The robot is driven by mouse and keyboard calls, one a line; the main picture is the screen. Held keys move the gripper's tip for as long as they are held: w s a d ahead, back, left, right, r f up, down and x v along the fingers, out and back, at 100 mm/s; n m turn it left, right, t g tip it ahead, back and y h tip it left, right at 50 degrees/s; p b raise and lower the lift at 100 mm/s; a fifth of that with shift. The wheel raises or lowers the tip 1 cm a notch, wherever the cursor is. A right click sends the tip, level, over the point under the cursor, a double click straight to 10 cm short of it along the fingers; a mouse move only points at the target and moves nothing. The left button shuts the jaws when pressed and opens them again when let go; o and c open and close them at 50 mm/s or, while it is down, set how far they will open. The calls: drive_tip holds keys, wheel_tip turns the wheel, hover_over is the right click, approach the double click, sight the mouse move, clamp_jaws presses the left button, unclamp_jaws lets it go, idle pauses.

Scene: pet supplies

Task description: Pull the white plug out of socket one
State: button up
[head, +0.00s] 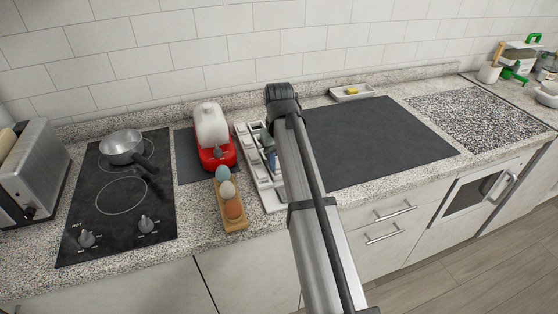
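A long white tray-like strip with grey raised blocks (252,158) lies on the counter in the middle of the head view. It may be the socket strip, but I cannot make out the socket numbers. No white plug can be told apart from its pale blocks. Small dark green and blue shapes show at its right side, partly behind my arm; I cannot tell what they are. My arm reaches up from the bottom edge and covers the strip's right side. My gripper does not show clearly and seems hidden behind the arm, so its hold cannot be seen.
Left of the strip are a red-and-white device (213,140) and a wooden holder (236,222) with egg-shaped pieces. Further left are a hob (120,205) with a pan (122,147) and a toaster (36,170). A bare dark mat (385,140) lies right; a white dish (340,97) stands behind it.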

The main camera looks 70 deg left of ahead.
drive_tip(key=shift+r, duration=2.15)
